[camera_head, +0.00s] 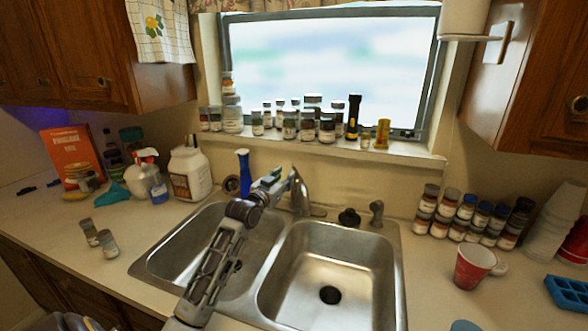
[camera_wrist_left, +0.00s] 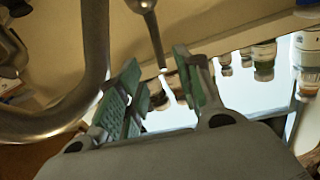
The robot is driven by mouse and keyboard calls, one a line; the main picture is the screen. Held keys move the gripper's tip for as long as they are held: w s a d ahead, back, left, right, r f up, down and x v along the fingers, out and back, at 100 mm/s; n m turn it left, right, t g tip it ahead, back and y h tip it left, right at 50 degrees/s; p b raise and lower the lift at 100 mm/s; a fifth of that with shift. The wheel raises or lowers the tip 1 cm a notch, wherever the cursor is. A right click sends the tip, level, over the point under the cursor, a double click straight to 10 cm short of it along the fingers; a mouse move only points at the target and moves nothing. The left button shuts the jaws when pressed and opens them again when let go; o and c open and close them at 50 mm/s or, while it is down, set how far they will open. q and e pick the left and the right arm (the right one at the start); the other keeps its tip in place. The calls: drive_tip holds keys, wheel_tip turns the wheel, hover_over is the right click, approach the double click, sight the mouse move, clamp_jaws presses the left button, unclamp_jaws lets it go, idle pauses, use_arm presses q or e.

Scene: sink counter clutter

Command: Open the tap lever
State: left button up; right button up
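The metal tap (camera_head: 299,193) stands at the back of the double sink, its spout reaching forward. My left arm reaches over the sink divider and my left gripper (camera_head: 273,181) is just left of the tap, near its top. In the left wrist view, which looks upside down, the left gripper (camera_wrist_left: 156,78) has its two green-padded fingers apart with nothing held between them. The thick curved tap spout (camera_wrist_left: 97,60) passes at the left, close to one finger. A thin metal rod, which looks like the tap lever (camera_wrist_left: 154,38), points toward the gap between the fingertips. Whether it touches a finger is unclear. My right gripper is not in view.
A blue bottle (camera_head: 243,174) stands behind the gripper on the left. A black stopper (camera_head: 349,218) and a small metal fitting (camera_head: 376,213) sit right of the tap. Several jars line the window sill (camera_head: 340,148). Both sink basins (camera_head: 330,270) are empty.

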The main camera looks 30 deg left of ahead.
sight(294, 168)
use_arm(q)
drive_tip(key=shift+w+a+p, duration=0.2)
drive_tip(key=shift+w+p, duration=0.05)
drive_tip(key=shift+w, duration=1.85)
drive_tip(key=shift+w+a+p, duration=0.2)
drive_tip(key=shift+w, duration=1.85)
clamp_jaws()
